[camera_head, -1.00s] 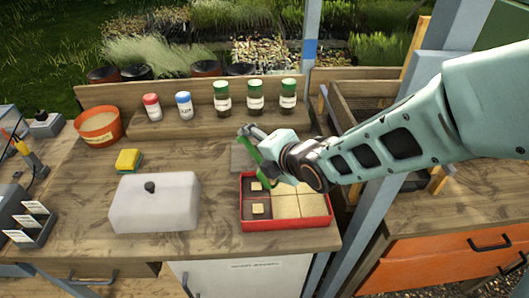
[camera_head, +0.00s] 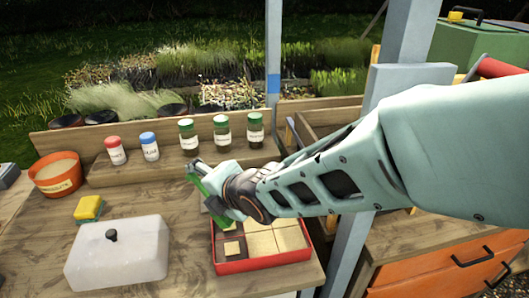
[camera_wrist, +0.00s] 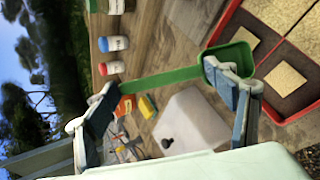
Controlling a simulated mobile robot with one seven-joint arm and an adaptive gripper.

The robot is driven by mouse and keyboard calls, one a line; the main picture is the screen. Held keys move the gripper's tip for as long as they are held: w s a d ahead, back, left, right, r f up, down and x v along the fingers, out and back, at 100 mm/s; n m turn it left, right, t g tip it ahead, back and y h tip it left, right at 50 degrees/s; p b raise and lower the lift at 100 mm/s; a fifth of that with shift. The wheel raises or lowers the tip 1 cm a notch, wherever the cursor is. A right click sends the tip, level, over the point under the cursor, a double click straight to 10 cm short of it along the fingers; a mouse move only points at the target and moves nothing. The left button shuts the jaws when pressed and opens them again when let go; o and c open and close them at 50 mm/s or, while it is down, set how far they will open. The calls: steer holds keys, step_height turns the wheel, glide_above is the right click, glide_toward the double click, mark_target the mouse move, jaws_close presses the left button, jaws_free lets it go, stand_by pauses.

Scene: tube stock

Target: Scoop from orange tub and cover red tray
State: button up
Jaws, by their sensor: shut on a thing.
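My gripper (camera_head: 212,184) is shut on a green scoop (camera_wrist: 160,80), above the back-left side of the red tray (camera_head: 265,263). In the wrist view the scoop's bowl (camera_wrist: 232,58) shows bare green inside, beside the tray rim (camera_wrist: 285,118). The tray is divided into cells. Its middle and right cells are filled level with tan material. The left cells are dark, each with a small tan square (camera_head: 232,248) on it; my arm partly hides the back one. The orange tub (camera_head: 58,178) stands at the far left with tan material inside.
A white lidded box (camera_head: 118,255) stands left of the tray, with a yellow-green sponge (camera_head: 88,208) behind it. Several jars, with red, blue and green (camera_head: 222,130) lids, line the back ledge. A blue-grey post (camera_head: 350,240) rises right of the tray.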

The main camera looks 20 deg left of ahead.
steer(key=shift+s+a+b, duration=0.45)
steer(key=shift+a+b, duration=0.25)
steer(key=shift+b, duration=0.05)
steer(key=shift+w+d+r+p, duration=0.15)
steer(key=shift+w+d+p, duration=0.4)
steer(key=shift+p, duration=0.4)
steer(key=w+d+p, duration=0.3)
steer(key=d+p, duration=0.1)
steer(key=d, duration=0.2)
steer(key=shift+w+p, duration=0.15)
steer(key=shift+p, duration=0.25)
step_height(320, 180, up, 5)
steer(key=n+h+p, duration=0.1)
steer(key=h+p, duration=0.3)
steer(key=p, duration=0.1)
steer(key=n+g+h+p, duration=0.1)
steer(key=h+p, duration=0.3)
steer(key=p, duration=0.1)
